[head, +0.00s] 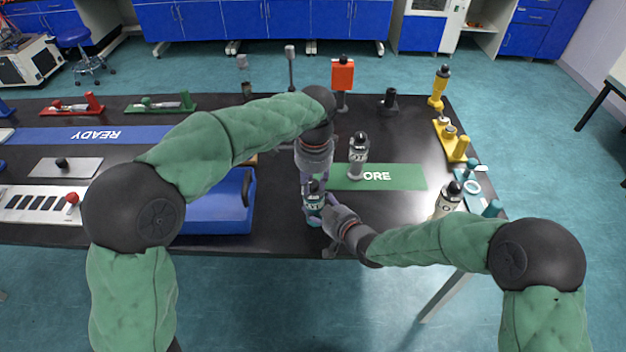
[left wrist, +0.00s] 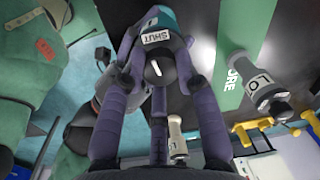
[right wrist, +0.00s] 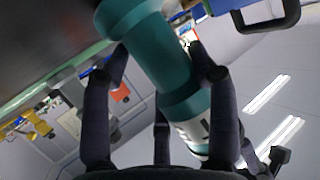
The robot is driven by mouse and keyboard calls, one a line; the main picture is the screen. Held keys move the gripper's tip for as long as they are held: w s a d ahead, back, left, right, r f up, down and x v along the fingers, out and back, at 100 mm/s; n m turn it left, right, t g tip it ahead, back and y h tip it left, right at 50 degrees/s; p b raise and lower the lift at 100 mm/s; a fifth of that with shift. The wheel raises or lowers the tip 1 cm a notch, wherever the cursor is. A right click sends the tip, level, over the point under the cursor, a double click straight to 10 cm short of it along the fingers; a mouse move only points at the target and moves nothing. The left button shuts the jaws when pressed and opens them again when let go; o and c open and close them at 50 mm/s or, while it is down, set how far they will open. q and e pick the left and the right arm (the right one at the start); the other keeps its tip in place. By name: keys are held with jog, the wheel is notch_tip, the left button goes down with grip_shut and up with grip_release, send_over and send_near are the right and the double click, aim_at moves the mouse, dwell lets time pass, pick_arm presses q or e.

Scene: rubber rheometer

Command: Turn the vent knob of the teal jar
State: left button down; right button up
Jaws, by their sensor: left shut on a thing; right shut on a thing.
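The teal jar (head: 313,203) stands upright near the table's front edge, partly covered by my grippers. My right gripper (head: 328,221) is shut around its body from the front right; the teal body also fills the middle of the right wrist view (right wrist: 158,58). My left gripper (head: 313,182) comes down from above and is shut on the vent knob. In the left wrist view the dark knob (left wrist: 157,70) sits between the fingers with a short white mark on it. A white label (left wrist: 158,36) reading SHUT shows beside it.
A grey jar (head: 357,160) stands behind on a green mat (head: 405,177). Another pale jar (head: 447,201) stands at the right, beside my right forearm. A blue bin with a dark handle (head: 205,218) is close on the left. Yellow holders (head: 455,143) line the right edge.

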aim_at(313, 187)
pick_arm(q)
jog(key=shift+m, duration=0.6)
pick_arm(e)
jog(key=shift+w+r, duration=0.1)
jog(key=shift+r, duration=0.05)
pick_arm(q)
jog(key=shift+w+a, duration=0.1)
jog(key=c, duration=0.9)
grip_release()
notch_tip(313, 187, up, 12)
jog(key=s, duration=0.1)
jog(key=shift+d, duration=0.2)
jog(key=shift+s, duration=0.1)
